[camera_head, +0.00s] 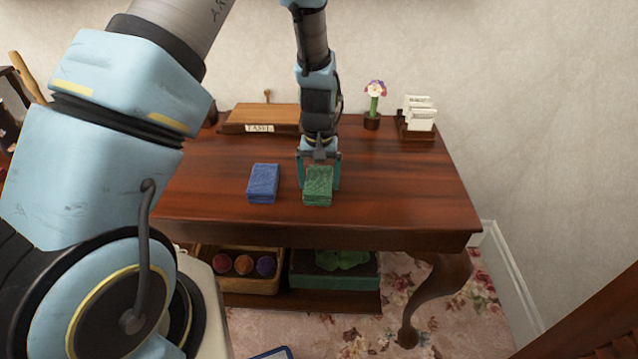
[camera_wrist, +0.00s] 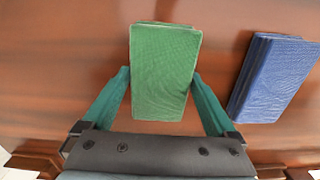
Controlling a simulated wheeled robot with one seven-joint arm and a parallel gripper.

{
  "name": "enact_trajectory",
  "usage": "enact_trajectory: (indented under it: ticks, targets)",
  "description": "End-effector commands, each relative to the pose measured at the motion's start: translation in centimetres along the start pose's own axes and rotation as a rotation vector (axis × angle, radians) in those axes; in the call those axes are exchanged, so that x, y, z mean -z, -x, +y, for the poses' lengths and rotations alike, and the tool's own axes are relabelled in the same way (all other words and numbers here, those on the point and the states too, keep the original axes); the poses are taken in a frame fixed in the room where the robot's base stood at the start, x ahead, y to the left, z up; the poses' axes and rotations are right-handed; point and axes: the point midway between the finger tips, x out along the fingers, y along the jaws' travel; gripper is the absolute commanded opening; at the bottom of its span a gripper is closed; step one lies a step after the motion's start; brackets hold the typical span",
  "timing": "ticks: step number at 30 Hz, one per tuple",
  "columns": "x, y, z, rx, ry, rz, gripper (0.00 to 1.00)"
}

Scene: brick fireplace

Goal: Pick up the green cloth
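The green cloth (camera_head: 318,187) is a folded block on the dark wooden table (camera_head: 400,185), near its front edge. It also shows in the wrist view (camera_wrist: 165,70), lying between and ahead of my fingertips. My gripper (camera_head: 319,182) is at the cloth from above, with one teal finger on each side. In the wrist view my gripper (camera_wrist: 160,76) is open, its fingertips beside the cloth's lower half. The left fingertip is very close to the cloth; I cannot tell whether either finger touches it. The cloth rests on the table.
A folded blue cloth (camera_head: 263,183) lies close to the left of the green one. Behind stand a wooden box (camera_head: 262,115), a potted flower (camera_head: 374,100) and a card holder (camera_head: 417,130). The table's right part is clear. A basket (camera_head: 240,283) and a green planter (camera_head: 335,276) sit below.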

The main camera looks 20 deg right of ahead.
Motion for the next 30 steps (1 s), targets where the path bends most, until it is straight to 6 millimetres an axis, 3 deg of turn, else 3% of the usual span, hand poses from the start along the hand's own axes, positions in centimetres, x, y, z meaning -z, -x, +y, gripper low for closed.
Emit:
enact_trajectory:
  ticks: [2, 16, 25, 30]
  targets:
    - [0.0, 0.0, 0.0, 0.0, 0.0, 0.0, 0.82]
    - [0.0, 0.0, 0.0, 0.0, 0.0, 0.0, 0.29]
    - [0.1, 0.3, 0.0, 0.0, -0.001, 0.002, 0.29]
    - [0.1, 1.6, 0.0, -0.001, -0.001, 0.004, 0.29]
